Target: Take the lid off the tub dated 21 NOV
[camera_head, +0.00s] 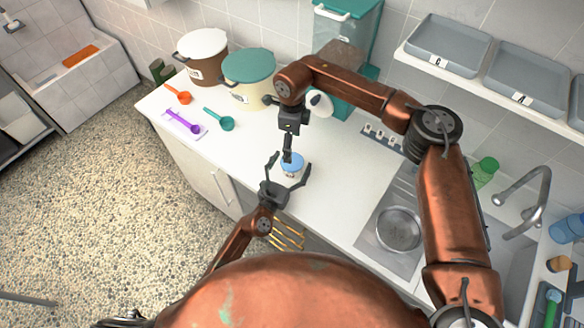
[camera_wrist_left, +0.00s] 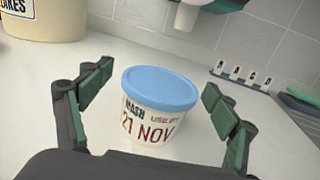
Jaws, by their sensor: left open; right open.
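A small white tub (camera_wrist_left: 150,128) with a blue lid (camera_wrist_left: 160,88) stands upright on the counter. Its label reads MASH, USE BY 21 NOV in the left wrist view. The lid (camera_head: 293,160) is on the tub. My left gripper (camera_head: 290,167) is open, with one finger on each side of the tub and visible gaps between them in the left wrist view. My right gripper (camera_head: 288,152) is open and points down over the lid from above, hiding part of it. I cannot tell whether it touches the lid.
A brown tub with a white lid (camera_head: 204,42) and a cream tub with a teal lid (camera_head: 248,65) stand at the back. An orange scoop (camera_head: 179,95), purple scoop (camera_head: 184,122) and teal scoop (camera_head: 221,121) lie left. A sink bowl (camera_head: 399,230) is right.

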